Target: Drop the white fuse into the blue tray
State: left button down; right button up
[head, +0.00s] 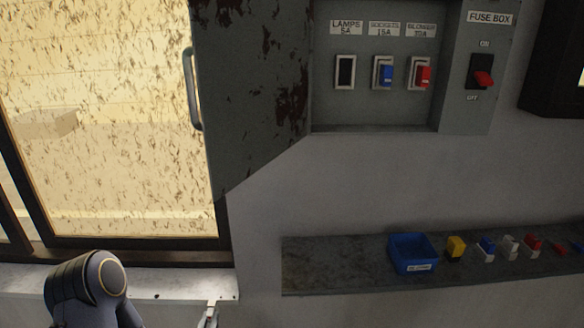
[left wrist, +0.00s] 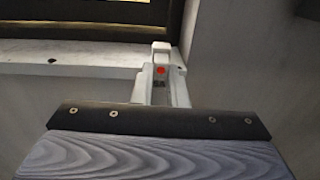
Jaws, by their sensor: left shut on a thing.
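My left gripper (head: 209,318) is at the bottom of the head view, in front of the white sill and left of the shelf. It is shut on a small white piece, the white fuse (left wrist: 161,46), whose end shows beyond the fingers (left wrist: 160,85) in the left wrist view. The rest of the fuse is hidden between the fingers. The blue tray (head: 413,267) sits on the dark shelf, to the right of and above the gripper in the head view. It has a white label on its front. My right gripper is not in view.
Several coloured fuses, including a yellow one (head: 455,249), stand on the shelf (head: 335,265) right of the tray. The open fuse box (head: 375,112) above has an empty-looking lamps slot (head: 345,72). Its dark door (head: 250,90) hangs open at left, beside the window.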

pick_arm(q)
jog(key=shift+w+a+r, duration=0.15)
jog(key=shift+a+r, duration=0.05)
jog(key=shift+r, duration=0.5)
jog(key=shift+f, duration=0.1)
